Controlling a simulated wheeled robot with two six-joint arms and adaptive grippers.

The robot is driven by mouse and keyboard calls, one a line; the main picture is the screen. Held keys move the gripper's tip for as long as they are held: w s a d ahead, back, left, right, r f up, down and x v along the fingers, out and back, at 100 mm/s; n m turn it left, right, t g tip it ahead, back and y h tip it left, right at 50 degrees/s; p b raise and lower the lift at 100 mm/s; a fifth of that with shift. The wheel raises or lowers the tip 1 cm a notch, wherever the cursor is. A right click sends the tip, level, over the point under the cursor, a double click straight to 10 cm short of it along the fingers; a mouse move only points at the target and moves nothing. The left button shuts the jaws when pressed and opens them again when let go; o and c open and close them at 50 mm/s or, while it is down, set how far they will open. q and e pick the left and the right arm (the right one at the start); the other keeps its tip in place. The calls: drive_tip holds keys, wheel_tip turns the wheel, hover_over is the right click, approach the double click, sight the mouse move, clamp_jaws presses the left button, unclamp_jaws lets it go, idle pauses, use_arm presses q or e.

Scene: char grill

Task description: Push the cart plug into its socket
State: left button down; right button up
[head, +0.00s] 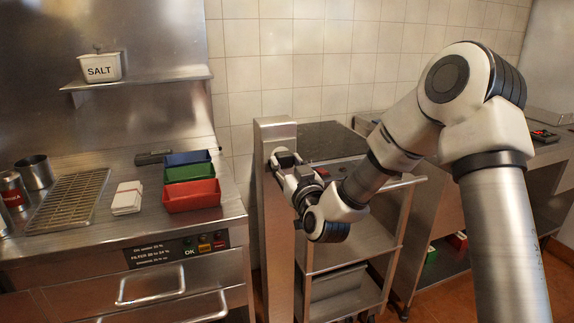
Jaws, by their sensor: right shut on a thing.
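My right gripper (288,169) reaches across from the right to the face of a steel post (275,131). It is shut on the cart plug (286,156), a small dark and pale piece at the post's face. The socket is hidden behind the plug and the fingers, so I cannot tell how deep the plug sits. The cart (352,246), a steel trolley with shelves and a dark top, stands just right of the post. My left gripper is not in view.
A steel counter (95,207) on the left carries a wire rack (68,200), white cards (127,198) and blue, green and red trays (191,196). A salt box (99,66) stands on a wall shelf. Another counter (545,155) is at the right.

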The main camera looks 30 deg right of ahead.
drive_tip(key=shift+w+d, duration=0.1)
drive_tip(key=shift+w, duration=0.4)
idle(0.8)
drive_tip(key=o, duration=1.2)
drive_tip(key=shift+c, duration=0.2)
drive_tip(key=shift+s, duration=0.1)
drive_tip(key=r+v, duration=0.1)
drive_tip(key=v, duration=0.6)
drive_tip(key=shift+s+f, duration=0.15)
drive_tip(key=shift+f, duration=0.35)
drive_tip(key=shift+f, duration=0.1)
